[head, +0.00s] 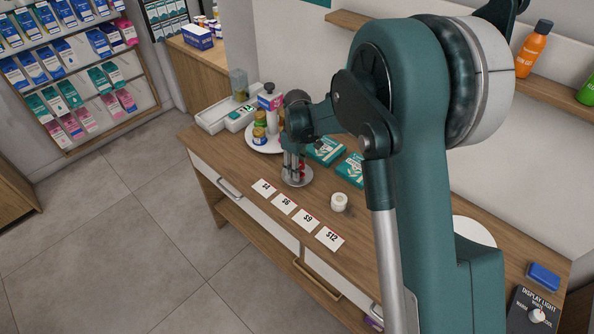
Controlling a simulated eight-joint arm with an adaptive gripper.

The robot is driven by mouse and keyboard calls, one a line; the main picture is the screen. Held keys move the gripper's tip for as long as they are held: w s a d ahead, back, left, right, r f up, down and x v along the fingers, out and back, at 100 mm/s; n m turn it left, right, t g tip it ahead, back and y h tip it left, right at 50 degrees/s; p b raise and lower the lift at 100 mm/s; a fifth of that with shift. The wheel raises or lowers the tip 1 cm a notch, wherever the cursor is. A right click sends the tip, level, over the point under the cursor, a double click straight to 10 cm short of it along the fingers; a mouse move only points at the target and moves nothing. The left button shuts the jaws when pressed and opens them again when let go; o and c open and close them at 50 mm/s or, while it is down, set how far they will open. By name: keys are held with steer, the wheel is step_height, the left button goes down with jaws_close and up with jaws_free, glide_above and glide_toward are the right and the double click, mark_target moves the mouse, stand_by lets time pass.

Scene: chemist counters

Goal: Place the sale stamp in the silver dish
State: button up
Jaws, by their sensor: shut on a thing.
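The silver dish (297,183) is a small round metal dish on the wooden counter, behind the price cards. My gripper (294,171) points down right over the dish. Its fingers are shut on a small red thing (302,168), which looks like the sale stamp. The fingers hide most of it. It is low over the dish or inside its rim; I cannot tell whether it touches the bottom.
Price cards (281,203) lie in front of the dish. A white roll (339,202) is to its right, with teal boxes (325,150) behind. A white round tray (262,148) with bottles stands back left. My arm hides much of the counter's right side.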

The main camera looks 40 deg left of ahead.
steer(key=shift+f, duration=0.45)
steer(key=shift+f, duration=0.2)
steer(key=o, duration=0.6)
steer(key=shift+r, duration=0.15)
step_height(320, 180, up, 12)
steer(key=shift+r, duration=0.1)
stand_by(0.8)
stand_by(0.3)
